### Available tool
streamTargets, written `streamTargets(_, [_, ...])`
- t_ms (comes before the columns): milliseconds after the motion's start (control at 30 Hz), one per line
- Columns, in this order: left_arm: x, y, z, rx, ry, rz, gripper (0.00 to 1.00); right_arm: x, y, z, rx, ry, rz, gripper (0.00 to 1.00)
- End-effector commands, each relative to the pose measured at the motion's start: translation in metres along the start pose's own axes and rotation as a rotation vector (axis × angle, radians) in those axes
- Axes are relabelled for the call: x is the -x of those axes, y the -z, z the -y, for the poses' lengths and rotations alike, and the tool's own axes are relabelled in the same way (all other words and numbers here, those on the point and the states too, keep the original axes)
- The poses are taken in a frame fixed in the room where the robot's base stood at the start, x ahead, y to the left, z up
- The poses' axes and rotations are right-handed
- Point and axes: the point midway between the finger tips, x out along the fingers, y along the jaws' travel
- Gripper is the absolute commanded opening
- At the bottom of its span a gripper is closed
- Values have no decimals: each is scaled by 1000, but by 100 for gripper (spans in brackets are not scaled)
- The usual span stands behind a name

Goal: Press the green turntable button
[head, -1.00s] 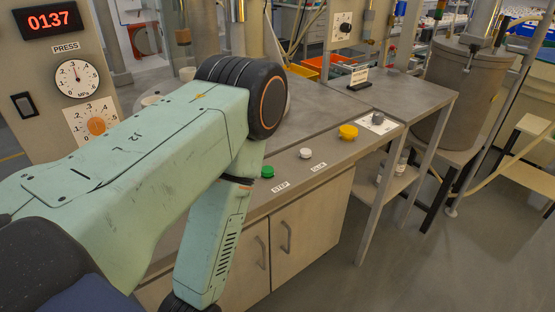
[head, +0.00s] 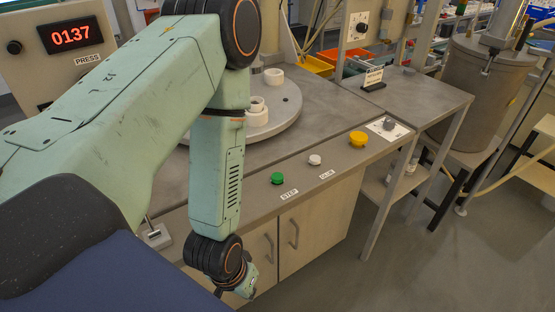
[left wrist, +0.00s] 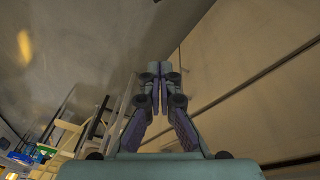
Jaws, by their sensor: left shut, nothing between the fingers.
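The green button (head: 277,178) stands on the front edge of the grey bench, above the label STEP (head: 289,195). The round grey turntable (head: 285,117) lies behind it, partly hidden by my left arm. My left gripper (head: 247,290) hangs in front of the cabinet doors, below and left of the green button, apart from it. In the left wrist view my left gripper (left wrist: 160,72) has its two fingers together, with nothing between them. The green button cannot be made out there. My right gripper is in neither view.
A white button (head: 315,160) and a yellow button (head: 358,139) stand right of the green one. White ring-shaped pieces (head: 257,113) sit on the turntable. Cabinet doors (head: 305,225) front the bench. The floor (head: 440,270) at right is clear.

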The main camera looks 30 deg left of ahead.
Motion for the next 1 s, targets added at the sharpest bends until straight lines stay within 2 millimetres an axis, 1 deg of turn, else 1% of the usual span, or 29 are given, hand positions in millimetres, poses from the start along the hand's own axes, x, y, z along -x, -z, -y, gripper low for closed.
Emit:
streamTargets(33, [26,24,-2,30,-16,-37,0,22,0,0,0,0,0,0])
streamTargets(100, [45,48,-4,62,-35,-78,0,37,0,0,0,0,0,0])
streamTargets(300, [97,109,-7,139,-89,-179,0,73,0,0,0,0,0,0])
streamTargets(433, [130,141,-8,183,-123,-237,0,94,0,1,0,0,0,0])
streamTargets(500, [141,170,-6,228,-159,-298,0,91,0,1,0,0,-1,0])
streamTargets(533, [147,181,-5,246,-175,-321,0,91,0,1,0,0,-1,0])
streamTargets(600, [164,207,-2,285,-211,-375,0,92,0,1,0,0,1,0])
streamTargets(700, [187,237,2,333,-260,-442,0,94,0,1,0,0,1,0])
streamTargets(833, [208,261,6,373,-304,-496,0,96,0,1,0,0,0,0])
streamTargets(900, [213,267,7,383,-315,-510,0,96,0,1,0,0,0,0])
streamTargets(1000, [216,270,8,387,-321,-517,0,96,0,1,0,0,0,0])
